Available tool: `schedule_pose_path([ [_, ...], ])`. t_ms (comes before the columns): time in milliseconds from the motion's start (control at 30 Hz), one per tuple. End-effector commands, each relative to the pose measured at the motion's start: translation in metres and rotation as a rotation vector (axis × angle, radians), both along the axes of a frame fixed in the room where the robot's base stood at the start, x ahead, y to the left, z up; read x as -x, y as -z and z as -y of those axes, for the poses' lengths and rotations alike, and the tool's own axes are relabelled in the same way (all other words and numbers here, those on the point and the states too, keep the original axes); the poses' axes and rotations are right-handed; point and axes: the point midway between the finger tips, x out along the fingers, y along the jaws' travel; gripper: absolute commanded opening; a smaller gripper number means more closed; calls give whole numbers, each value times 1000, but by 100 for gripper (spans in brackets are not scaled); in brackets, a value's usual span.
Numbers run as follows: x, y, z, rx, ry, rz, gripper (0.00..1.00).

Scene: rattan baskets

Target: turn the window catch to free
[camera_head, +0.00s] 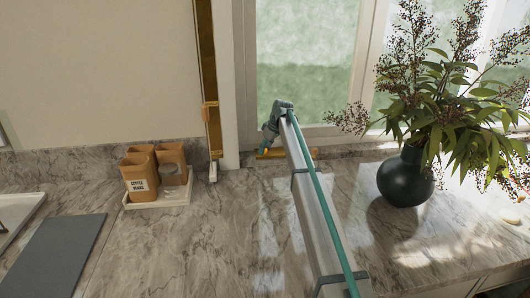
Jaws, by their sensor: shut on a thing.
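The window (308,95) stands at the back, with a pale frame and green-tinted panes. An orange-yellow bar, which looks like the window catch (302,153), lies level along the bottom of the frame. Part of it is hidden behind my arm. My gripper (264,149) is at the left end of this bar, pointing down, with its fingers shut on it. The fingertips are small, so the exact grip is hard to see.
A dark vase (405,178) with leafy branches stands on the marble counter (230,235) to the right. A small tray (165,199) with orange-brown canisters (139,176) stands left. A gold upright strip (207,60) with an orange fitting is left of the window. A grey board (52,257) lies front left.

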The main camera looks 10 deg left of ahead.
Motion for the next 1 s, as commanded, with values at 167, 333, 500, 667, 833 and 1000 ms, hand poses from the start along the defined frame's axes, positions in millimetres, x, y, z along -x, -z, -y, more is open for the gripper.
schedule_pose_path([
  [167, -4, 1, 0, -1, -168, 0, 9],
  [333, -4, -2, 1, -1, -326, 0, 9],
  [500, -4, -5, 1, 0, -456, -2, 9],
  [667, -4, -6, 1, 0, -542, 0, 9],
  [833, -3, -4, 1, 0, -603, -1, 9],
  [1000, -3, -2, 1, 1, -635, 0, 9],
])
